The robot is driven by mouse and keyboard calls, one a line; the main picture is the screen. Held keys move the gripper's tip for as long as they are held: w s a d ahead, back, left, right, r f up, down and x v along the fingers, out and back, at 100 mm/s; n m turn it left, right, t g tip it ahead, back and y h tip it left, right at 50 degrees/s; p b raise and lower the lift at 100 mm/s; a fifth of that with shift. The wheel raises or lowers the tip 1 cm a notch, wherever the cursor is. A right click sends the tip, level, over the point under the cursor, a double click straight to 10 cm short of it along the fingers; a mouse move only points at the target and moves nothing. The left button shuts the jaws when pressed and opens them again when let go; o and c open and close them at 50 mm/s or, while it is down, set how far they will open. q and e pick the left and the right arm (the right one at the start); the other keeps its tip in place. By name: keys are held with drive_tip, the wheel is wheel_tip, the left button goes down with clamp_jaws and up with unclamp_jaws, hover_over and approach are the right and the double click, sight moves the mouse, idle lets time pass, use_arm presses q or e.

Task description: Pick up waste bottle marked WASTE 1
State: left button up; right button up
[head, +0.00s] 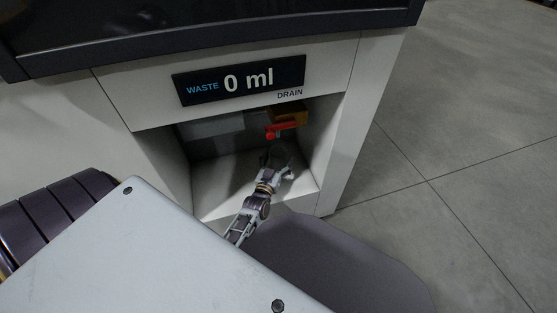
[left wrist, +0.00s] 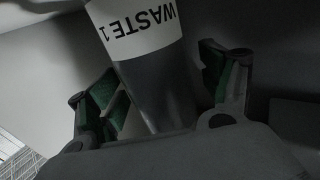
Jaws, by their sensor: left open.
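The waste bottle marked WASTE 1 (left wrist: 155,80) is a dark bottle with a white label, seen upside down in the left wrist view. It stands between the two fingers of my left gripper (left wrist: 165,95), with a gap visible on the right side. The gripper is open around it. In the head view my left gripper (head: 277,165) reaches into the recess below the drain; the bottle there is dark and mostly hidden by the gripper. My right gripper is not in view.
The recess (head: 225,195) has white walls on both sides and a white floor. A red drain lever (head: 282,129) hangs just above my gripper. A display panel (head: 240,80) above reads WASTE 0 ml. Grey floor (head: 450,130) is clear to the right.

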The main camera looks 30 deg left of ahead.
use_arm(q)
drive_tip(key=c, duration=1.4)
drive_tip(key=shift+c, duration=1)
drive_tip(key=shift+w+r, duration=0.1)
drive_tip(key=shift+r, duration=0.05)
